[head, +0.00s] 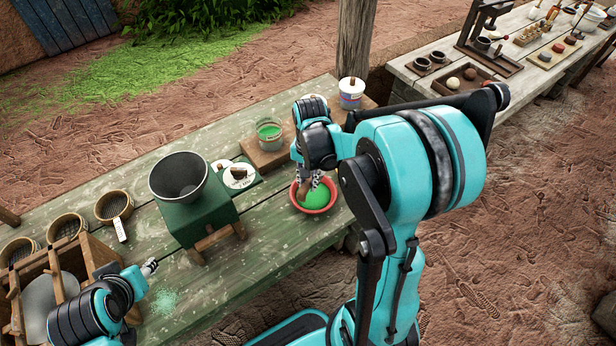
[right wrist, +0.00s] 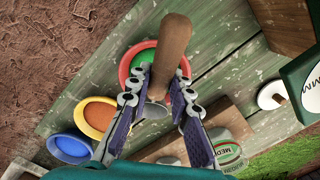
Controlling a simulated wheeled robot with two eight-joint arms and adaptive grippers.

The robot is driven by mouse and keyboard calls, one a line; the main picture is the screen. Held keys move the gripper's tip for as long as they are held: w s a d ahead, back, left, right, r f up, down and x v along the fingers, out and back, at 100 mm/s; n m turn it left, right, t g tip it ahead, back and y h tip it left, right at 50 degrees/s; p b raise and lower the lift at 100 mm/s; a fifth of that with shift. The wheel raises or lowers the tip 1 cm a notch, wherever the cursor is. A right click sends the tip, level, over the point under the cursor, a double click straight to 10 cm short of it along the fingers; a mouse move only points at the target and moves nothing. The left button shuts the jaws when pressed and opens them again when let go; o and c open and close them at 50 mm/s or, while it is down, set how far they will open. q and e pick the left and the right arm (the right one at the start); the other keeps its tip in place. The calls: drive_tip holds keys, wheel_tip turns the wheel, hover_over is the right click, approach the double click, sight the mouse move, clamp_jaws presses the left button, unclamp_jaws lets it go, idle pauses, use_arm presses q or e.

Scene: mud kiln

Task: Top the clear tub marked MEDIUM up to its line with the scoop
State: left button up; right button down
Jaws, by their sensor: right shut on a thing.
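The clear tub (head: 269,136) stands on a raised wooden board in the head view, with green material inside. Its MEDIUM label shows in the right wrist view (right wrist: 228,152); its fill line is too small to read. My right gripper (head: 313,183) is shut on the scoop's wooden handle (right wrist: 172,50). The scoop's metal head shows only partly between the fingers. The gripper is over the red bowl (head: 331,208) of green powder, which also shows in the right wrist view (right wrist: 128,70). My left gripper (head: 150,267) is empty near the bench front; its opening is unclear.
A green hopper (head: 190,205), several sieves (head: 113,206) and a white lidded tub (head: 351,94) are on the bench. Green powder is spilled near the left gripper.

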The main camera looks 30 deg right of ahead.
drive_tip(key=shift+a+f, duration=0.1)
drive_tip(key=shift+a, duration=0.05)
drive_tip(key=shift+f, duration=0.1)
drive_tip(key=shift+f+b, duration=4.3)
drive_tip(key=shift+f, duration=0.9)
drive_tip(key=shift+f, duration=0.2)
